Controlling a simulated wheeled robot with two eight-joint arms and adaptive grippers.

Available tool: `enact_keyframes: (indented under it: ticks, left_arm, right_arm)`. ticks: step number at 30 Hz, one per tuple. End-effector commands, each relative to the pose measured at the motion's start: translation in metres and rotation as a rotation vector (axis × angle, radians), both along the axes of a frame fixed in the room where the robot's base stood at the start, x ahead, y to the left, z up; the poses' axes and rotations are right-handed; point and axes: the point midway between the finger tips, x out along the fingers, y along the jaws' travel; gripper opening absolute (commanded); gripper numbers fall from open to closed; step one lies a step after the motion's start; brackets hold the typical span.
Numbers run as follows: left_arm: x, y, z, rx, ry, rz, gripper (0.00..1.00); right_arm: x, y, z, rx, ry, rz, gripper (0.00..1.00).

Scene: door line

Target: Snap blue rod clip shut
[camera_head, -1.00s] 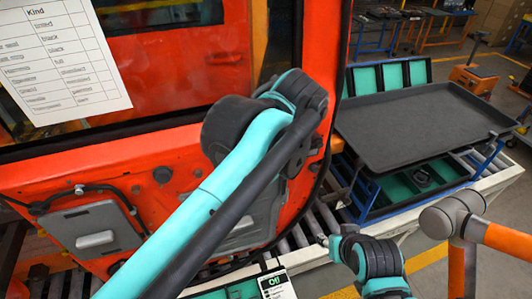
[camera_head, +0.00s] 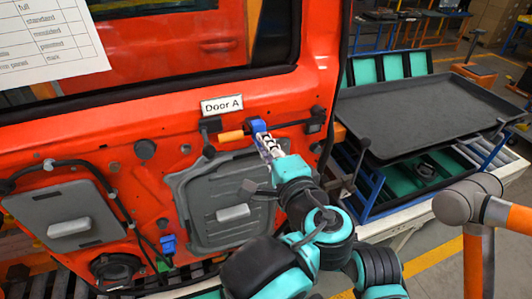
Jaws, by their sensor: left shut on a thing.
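An orange door panel (camera_head: 150,185) faces me, with a small "Door A" label (camera_head: 222,105) near its upper edge. A blue rod clip (camera_head: 257,126) sits on the door below and to the right of the label, beside a short orange piece (camera_head: 231,136) and a dark rod. My left gripper (camera_head: 268,144) reaches up from below, with its fingers closed at the blue clip and partly covering it. Whether the clip is latched cannot be told. A second blue part (camera_head: 168,244) is lower on the door. My right gripper cannot be made out.
Grey panels (camera_head: 225,200) and black cables lie on the door face. A printed sheet (camera_head: 50,40) is at the upper left. A black tray (camera_head: 430,115) on a blue frame stands at the right. A grey and orange arm-like structure (camera_head: 468,200) is at the right edge.

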Motion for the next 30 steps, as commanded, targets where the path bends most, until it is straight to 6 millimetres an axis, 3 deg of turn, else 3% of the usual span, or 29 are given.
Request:
enact_keyframes:
  ticks: [1, 9, 27, 28, 30]
  left_arm:
    - [0.001, 0.0, -0.007, 0.009, -0.025, 0.0, 0.0]
    - [0.004, 0.001, -0.011, 0.043, -0.13, 0.0, 0.0]
    - [0.005, 0.002, -0.01, 0.054, -0.162, 0.001, 0.0]
    - [0.005, 0.002, -0.01, 0.054, -0.162, 0.001, 0.21]
    - [0.005, 0.002, -0.01, 0.054, -0.162, 0.001, 0.34]
  right_arm:
    - [0.0, 0.0, -0.009, 0.0, 0.0, 0.0, 0.4]
    - [0.0, 0.0, -0.024, 0.0, 0.0, 0.0, 0.4]
    - [0.0, 0.0, -0.027, 0.0, 0.0, 0.0, 0.4]
    - [0.0, 0.0, -0.027, 0.0, 0.0, 0.0, 0.4]
    - [0.0, 0.0, -0.027, 0.0, 0.0, 0.0, 0.4]
